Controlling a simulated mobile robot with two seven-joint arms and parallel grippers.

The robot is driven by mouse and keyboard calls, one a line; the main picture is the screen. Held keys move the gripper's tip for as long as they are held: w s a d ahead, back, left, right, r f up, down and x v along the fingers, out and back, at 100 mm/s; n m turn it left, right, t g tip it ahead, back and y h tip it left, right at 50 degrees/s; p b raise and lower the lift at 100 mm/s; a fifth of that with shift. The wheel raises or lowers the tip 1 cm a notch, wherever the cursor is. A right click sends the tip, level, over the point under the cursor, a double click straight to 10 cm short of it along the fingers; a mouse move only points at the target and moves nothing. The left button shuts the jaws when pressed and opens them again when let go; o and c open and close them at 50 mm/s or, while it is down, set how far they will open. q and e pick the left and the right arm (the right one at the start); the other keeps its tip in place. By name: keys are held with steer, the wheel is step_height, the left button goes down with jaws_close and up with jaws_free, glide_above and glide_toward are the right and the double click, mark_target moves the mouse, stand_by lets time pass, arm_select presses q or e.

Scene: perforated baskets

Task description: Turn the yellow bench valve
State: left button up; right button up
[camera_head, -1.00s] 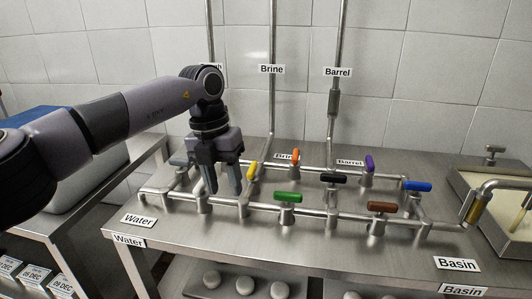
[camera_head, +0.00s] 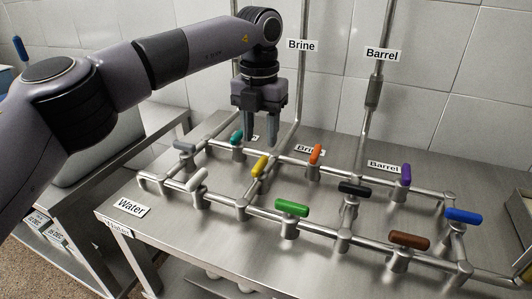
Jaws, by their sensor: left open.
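The yellow valve (camera_head: 259,166) has a short yellow handle on the metal pipe frame, left of the middle of the bench. Its handle stands tilted, leaning up to the right. My left gripper (camera_head: 259,140) points down with its fingers apart and empty. In the picture it is just above and behind the yellow handle, apart from it. My right gripper is not in view.
Other valve handles stand close by: teal (camera_head: 236,137), white (camera_head: 197,180), grey (camera_head: 185,146), orange (camera_head: 315,154), green (camera_head: 292,208), black (camera_head: 354,189), and several farther right. Upright pipes rise behind.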

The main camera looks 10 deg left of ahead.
mark_target(260, 162)
arm_select(q)
step_height(260, 162, down, 6)
steer(key=shift+s+f, duration=0.1)
steer(key=shift+f, duration=0.15)
steer(key=shift+a, duration=0.1)
jaws_close()
